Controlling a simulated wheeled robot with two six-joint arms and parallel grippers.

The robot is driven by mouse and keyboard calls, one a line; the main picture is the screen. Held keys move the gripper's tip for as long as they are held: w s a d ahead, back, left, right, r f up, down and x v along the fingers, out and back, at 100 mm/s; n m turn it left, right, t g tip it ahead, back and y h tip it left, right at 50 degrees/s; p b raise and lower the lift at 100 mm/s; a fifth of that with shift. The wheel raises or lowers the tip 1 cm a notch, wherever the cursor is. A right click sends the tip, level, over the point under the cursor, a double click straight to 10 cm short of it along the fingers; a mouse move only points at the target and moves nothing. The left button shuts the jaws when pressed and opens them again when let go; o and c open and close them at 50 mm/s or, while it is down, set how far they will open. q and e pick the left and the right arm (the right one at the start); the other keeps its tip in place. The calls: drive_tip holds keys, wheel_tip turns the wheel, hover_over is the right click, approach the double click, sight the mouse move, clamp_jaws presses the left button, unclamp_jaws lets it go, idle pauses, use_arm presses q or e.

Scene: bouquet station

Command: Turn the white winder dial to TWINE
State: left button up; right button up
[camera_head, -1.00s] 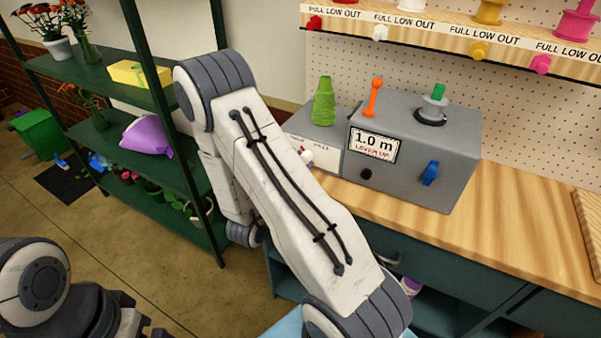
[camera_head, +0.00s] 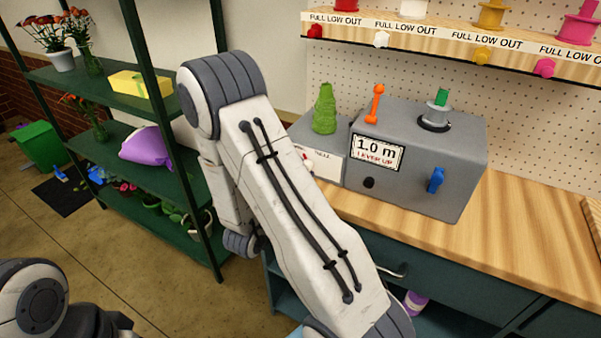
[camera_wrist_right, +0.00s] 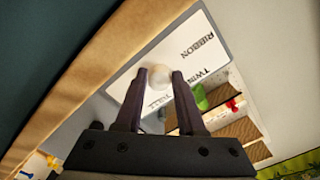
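The white winder dial (camera_wrist_right: 159,75) is a round pale knob on a white label plate (camera_wrist_right: 190,30) in the right wrist view. The plate reads RIBBON, TWINE and TULLE; TULLE shows between my fingers. I cannot make out a pointer on the dial. My right gripper (camera_wrist_right: 159,78) has a dark fingertip on each side of the knob, which fills the gap between them. In the head view the label plate (camera_head: 326,164) shows partly, on the front of the grey winder; my right arm hides the gripper and most of the dial. My left gripper is out of view.
A grey machine (camera_head: 420,160) with a "1.0 m" display, an orange lever (camera_head: 374,104) and a blue knob (camera_head: 436,180) stands beside the winder. A green cone (camera_head: 324,112) tops the winder. A green shelf (camera_head: 150,195) stands left. The wooden counter (camera_head: 500,235) is clear at right.

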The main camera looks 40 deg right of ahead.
drive_tip(key=o, duration=0.3)
drive_tip(key=shift+a, duration=0.15)
drive_tip(key=shift+s+a, duration=0.15)
drive_tip(key=shift+a, duration=0.2)
drive_tip(key=b+v, duration=0.1)
drive_tip(key=v, duration=0.8)
drive_tip(key=shift+s+a+b, duration=0.2)
drive_tip(key=shift+s+b, duration=0.05)
drive_tip(key=shift+b, duration=0.05)
drive_tip(key=shift+w, duration=0.1)
